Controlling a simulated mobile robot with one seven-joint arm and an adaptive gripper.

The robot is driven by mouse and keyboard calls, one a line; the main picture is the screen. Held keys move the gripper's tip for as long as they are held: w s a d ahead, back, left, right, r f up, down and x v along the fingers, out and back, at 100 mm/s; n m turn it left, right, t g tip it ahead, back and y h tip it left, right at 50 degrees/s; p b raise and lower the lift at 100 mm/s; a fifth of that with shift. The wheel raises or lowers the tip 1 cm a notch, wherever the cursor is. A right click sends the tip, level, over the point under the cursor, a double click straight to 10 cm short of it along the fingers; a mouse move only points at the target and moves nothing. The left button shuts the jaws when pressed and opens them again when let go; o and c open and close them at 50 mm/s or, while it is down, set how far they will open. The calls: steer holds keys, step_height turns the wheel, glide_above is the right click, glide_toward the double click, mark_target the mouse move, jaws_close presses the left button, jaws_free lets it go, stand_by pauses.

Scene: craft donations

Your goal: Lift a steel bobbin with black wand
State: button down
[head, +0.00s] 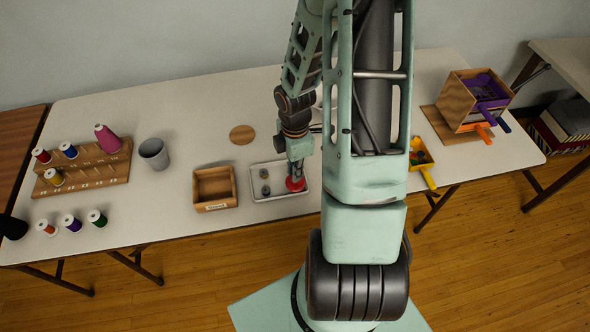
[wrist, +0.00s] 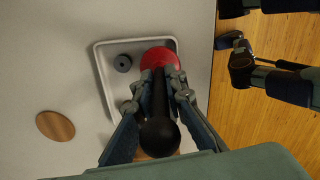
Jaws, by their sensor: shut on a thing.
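My gripper (head: 297,170) is shut on the black wand, above the right part of a pale tray (head: 284,196). In the wrist view, the fingers (wrist: 163,88) close around the wand's dark handle, whose round black end (wrist: 159,138) faces the camera. The wand's red disc (head: 296,184) is at the far end, low over the tray's right side; I cannot tell whether it touches the tray. A grey steel bobbin (wrist: 122,63) lies in the tray left of the red disc. Two grey bobbins show in the head view, one farther back (head: 264,174) and one nearer (head: 265,190). Anything under the disc is hidden.
An open wooden box (head: 215,204) with a label stands left of the tray. A grey cup (head: 154,153), a thread rack (head: 85,177) and loose spools are farther left. A round wooden disc (head: 242,134) lies behind. A yellow scoop (head: 421,158) and wooden bin (head: 462,102) stand right.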

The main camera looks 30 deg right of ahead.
step_height(320, 180, up, 7)
steer(key=p, duration=0.6)
steer(key=shift+r+p, duration=0.1)
steer(key=shift+p, duration=0.3)
steer(key=shift+w, duration=0.15)
stand_by(0.4)
